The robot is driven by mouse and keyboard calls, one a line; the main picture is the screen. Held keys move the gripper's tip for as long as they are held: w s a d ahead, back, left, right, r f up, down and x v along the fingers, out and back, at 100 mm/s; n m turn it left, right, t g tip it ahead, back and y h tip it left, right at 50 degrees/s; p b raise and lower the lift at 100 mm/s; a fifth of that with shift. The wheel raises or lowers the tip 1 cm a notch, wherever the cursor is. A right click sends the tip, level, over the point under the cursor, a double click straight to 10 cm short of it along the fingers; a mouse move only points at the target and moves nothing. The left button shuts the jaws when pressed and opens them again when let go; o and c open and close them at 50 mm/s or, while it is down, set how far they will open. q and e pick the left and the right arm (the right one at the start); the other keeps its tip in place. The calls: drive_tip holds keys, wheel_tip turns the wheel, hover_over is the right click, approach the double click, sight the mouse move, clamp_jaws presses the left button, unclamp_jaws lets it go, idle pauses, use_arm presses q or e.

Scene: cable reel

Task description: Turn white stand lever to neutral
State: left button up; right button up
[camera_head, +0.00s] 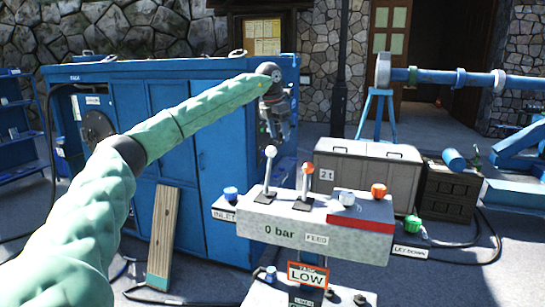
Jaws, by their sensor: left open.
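The white stand (262,232) is in the lower middle of the head view, with a "0 bar" marking and a "FEED" label on its front. A lever with a white knob (270,152) rises from its top at the left, nearly upright. A second lever with an orange-red knob (307,168) stands to its right. My left gripper (277,136) points down just above the white knob, fingers open. I cannot tell whether the fingers touch the knob. My right gripper is not in view.
A blue cabinet (180,195) stands behind my left arm. A grey box (362,175) labelled "2 t" is behind the stand, with a dark crate (447,195) to its right. A wooden plank (162,235) leans on the cabinet. Cables lie on the ground.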

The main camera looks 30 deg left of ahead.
sight(271, 155)
use_arm(q)
drive_tip(key=s, duration=0.1)
drive_tip(key=s+a+g, duration=0.1)
drive_tip(key=shift+s+f+g+y, duration=0.1)
drive_tip(key=shift+s+g+y, duration=0.2)
drive_tip(key=shift+s, duration=0.35)
drive_tip(key=shift+a+f, duration=0.1)
drive_tip(key=shift+f, duration=0.1)
drive_tip(key=shift+s+d+f+p, duration=0.1)
drive_tip(key=shift+f+p, duration=0.85)
drive_tip(key=shift+f, duration=0.95)
drive_tip(key=shift+s+d+f+p, duration=0.1)
drive_tip(key=shift+f+p, duration=0.85)
drive_tip(key=shift+f, duration=0.9)
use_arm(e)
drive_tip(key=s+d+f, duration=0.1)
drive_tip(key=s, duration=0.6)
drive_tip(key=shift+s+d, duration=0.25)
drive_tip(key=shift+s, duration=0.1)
use_arm(q)
drive_tip(key=shift+w, duration=0.1)
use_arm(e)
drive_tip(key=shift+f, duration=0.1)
